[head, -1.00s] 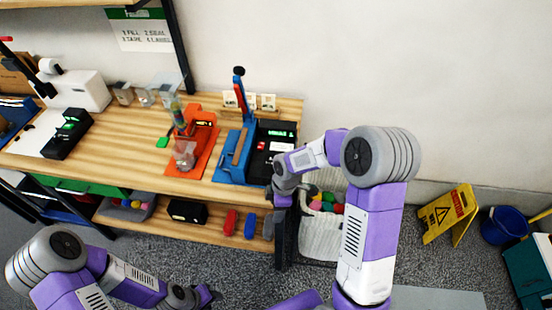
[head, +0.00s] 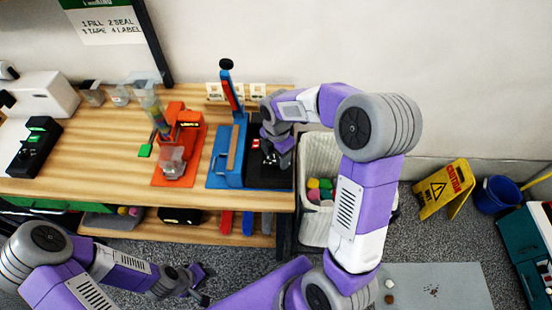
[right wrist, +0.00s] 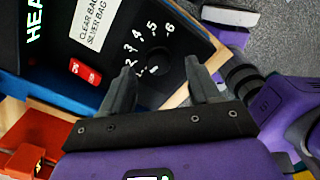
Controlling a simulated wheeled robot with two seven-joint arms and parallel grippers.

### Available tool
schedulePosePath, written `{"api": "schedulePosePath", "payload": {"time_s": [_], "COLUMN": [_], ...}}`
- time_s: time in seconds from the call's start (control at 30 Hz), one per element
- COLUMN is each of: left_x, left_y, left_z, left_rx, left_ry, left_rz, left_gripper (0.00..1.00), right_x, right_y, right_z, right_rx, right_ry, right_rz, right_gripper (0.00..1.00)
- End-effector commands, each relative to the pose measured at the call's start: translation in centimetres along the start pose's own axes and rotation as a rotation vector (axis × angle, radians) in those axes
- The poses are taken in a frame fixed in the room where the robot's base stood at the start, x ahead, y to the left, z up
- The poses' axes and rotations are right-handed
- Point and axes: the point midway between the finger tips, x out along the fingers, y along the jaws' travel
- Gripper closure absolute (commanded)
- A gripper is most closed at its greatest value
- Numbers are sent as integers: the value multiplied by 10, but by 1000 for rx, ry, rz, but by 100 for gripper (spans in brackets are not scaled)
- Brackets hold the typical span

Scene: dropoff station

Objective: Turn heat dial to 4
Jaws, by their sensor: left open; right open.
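The heat sealer (head: 230,160) is a blue press with a black control panel on its right side, on the wooden table. In the right wrist view its panel (right wrist: 108,45) carries a bag label, a red switch (right wrist: 85,71) and a black heat dial (right wrist: 156,62) ringed by white numbers up to 6. I cannot tell the dial's setting. My right gripper (right wrist: 158,72) is open over the panel, its fingertips either side of the dial; contact is unclear. In the head view my right gripper (head: 276,152) hides most of the panel. My left gripper (head: 203,284) is open and empty, low in front of the table.
An orange press (head: 180,145) stands left of the sealer, with a green-tabbed dispenser beside it. A white bin (head: 318,215) with colored items stands right of the table. A yellow caution sign (head: 443,190) and blue bucket (head: 497,195) stand on the floor.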

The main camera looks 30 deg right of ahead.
Motion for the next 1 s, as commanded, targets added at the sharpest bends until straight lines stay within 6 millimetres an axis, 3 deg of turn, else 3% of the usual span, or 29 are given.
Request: {"api": "schedulePosePath", "payload": {"time_s": [0.2, 0.5, 0.83, 1.0], "left_x": [4, 4, 4, 4], "left_y": [-2, -2, -2, -1], "left_z": [0, -1, -1, -1], "left_rx": [0, 0, 0, 0], "left_ry": [1, 1, 1, 1], "left_rz": [0, 0, 0, 0], "left_gripper": [57, 57, 57, 57], "right_x": [21, 22, 22, 22], "right_y": [0, 0, 0, 0], "right_z": [0, 0, 0, 0], "right_rx": [1, 2, 2, 7], "right_ry": [1, 0, 0, 1], "right_rz": [-2, 0, 0, 0], "right_gripper": [39, 40, 91, 94]}}
